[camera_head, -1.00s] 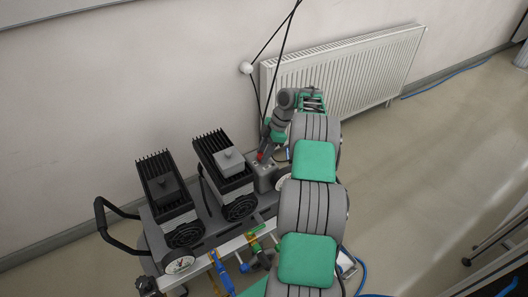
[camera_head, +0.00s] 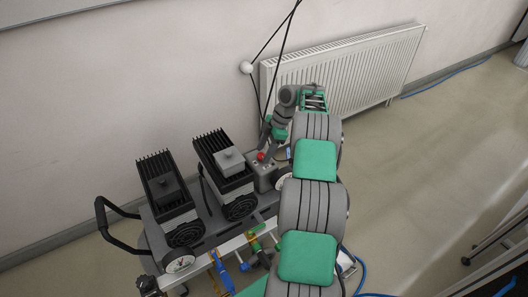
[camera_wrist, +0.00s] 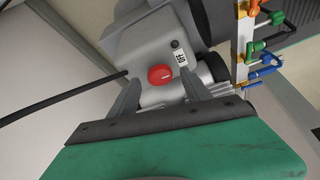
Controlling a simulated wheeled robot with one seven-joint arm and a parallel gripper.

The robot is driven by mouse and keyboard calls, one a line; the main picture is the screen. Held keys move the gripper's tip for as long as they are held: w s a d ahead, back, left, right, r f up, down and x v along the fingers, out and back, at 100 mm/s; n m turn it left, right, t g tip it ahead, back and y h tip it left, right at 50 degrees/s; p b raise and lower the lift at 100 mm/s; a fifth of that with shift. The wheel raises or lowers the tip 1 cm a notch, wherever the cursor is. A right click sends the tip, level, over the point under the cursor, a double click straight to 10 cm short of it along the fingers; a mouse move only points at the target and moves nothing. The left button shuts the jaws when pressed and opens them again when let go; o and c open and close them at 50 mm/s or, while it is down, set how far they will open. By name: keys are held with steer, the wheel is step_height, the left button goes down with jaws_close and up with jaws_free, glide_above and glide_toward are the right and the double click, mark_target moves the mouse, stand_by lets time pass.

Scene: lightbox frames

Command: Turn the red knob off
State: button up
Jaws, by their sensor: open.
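The red knob (camera_wrist: 161,75) is on the face of a grey switch box (camera_wrist: 150,45) in the wrist view, with a small label beside it. In the head view the red knob (camera_head: 261,155) sits on top of the grey box at the right end of the compressor (camera_head: 205,230). My gripper (camera_wrist: 158,88) is open, its two grey fingers apart, with the knob between and just beyond the tips in the wrist view. In the head view my gripper (camera_head: 268,150) points down close to the knob. I cannot tell whether a finger touches it.
Two finned motor blocks (camera_head: 168,195) stand on the compressor left of the knob, with a black handle (camera_head: 101,218) further left. A rail with coloured valves (camera_wrist: 245,45) lies nearby. A white radiator (camera_head: 350,75) and wall are behind.

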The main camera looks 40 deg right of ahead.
steer(key=p+v, duration=0.4)
steer(key=v, duration=0.2)
steer(key=shift+r, duration=0.35)
steer(key=shift+d, duration=0.15)
